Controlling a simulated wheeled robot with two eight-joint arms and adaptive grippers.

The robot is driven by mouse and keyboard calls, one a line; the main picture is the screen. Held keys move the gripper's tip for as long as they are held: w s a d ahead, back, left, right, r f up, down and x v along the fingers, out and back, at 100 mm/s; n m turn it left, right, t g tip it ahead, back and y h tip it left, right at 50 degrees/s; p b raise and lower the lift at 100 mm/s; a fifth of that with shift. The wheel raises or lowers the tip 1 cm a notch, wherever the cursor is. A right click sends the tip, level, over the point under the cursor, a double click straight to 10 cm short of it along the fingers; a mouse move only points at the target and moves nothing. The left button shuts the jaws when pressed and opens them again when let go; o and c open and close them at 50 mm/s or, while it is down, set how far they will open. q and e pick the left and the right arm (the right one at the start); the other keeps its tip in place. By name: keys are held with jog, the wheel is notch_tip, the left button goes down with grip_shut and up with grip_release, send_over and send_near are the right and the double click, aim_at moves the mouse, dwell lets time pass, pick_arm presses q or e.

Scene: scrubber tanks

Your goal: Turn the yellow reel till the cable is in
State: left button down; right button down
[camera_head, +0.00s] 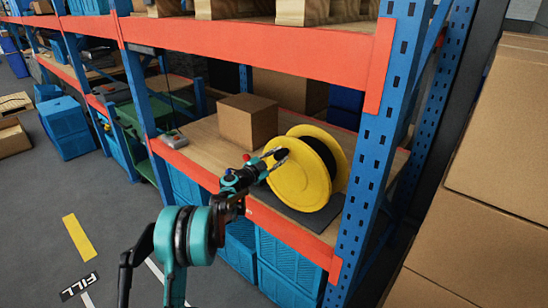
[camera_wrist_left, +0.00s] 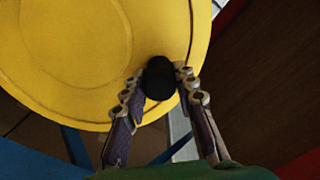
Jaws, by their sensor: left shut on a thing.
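The yellow reel (camera_head: 302,172) stands upright on a dark mat on the shelf board, with dark cable wound between its two discs. My left gripper (camera_head: 272,160) reaches in from the left and is at the near face of the reel. In the left wrist view the yellow disc (camera_wrist_left: 100,55) fills the upper left. There my left gripper (camera_wrist_left: 160,85) is shut on a black knob (camera_wrist_left: 159,78) at the disc's edge. The cable's loose end cannot be made out. My right gripper is not in view.
A cardboard box (camera_head: 248,121) stands on the shelf just left of the reel. A blue upright post (camera_head: 378,150) rises to the right of the reel, and an orange beam (camera_head: 260,40) crosses above. Blue crates (camera_head: 290,262) sit below. Large cardboard boxes (camera_head: 490,150) fill the right.

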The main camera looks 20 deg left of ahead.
pick_arm(q)
jog(key=shift+s+d, duration=0.2)
jog(key=shift+d, duration=0.3)
jog(key=shift+s+d, duration=0.15)
jog(key=shift+d, duration=0.3)
jog(key=c, duration=1.2)
grip_release()
jog(key=shift+a, duration=0.1)
jog(key=shift+s+a+r, duration=0.1)
jog(key=shift+s, duration=0.05)
jog(key=v, duration=1.1)
jog(key=shift+s, duration=0.3)
